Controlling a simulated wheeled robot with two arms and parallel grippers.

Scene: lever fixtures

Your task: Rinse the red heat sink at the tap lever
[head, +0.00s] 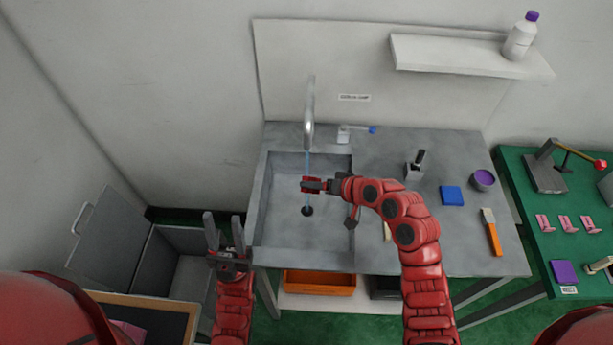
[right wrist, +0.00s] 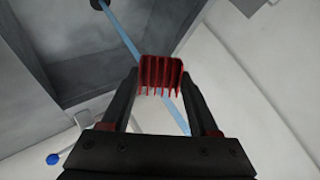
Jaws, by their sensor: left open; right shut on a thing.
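The red heat sink (right wrist: 160,75) is a small finned block between the fingertips of my right gripper (right wrist: 158,92). In the head view, my right gripper (head: 322,185) is shut on it and holds it over the sink basin (head: 275,225). A thin blue stream of water (head: 307,165) comes down from the tap spout (head: 309,125) to the drain; the heat sink is at the stream. The tap lever (head: 358,130) with a blue knob stands right of the spout. My left gripper (head: 225,235) is open and empty, left of the sink's front edge.
On the grey counter are a small lever fixture (head: 416,165), a blue block (head: 451,196), a purple-topped cup (head: 483,180) and an orange-handled brush (head: 491,232). A green table (head: 535,220) is at right. A grey bin (head: 185,265) is at lower left.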

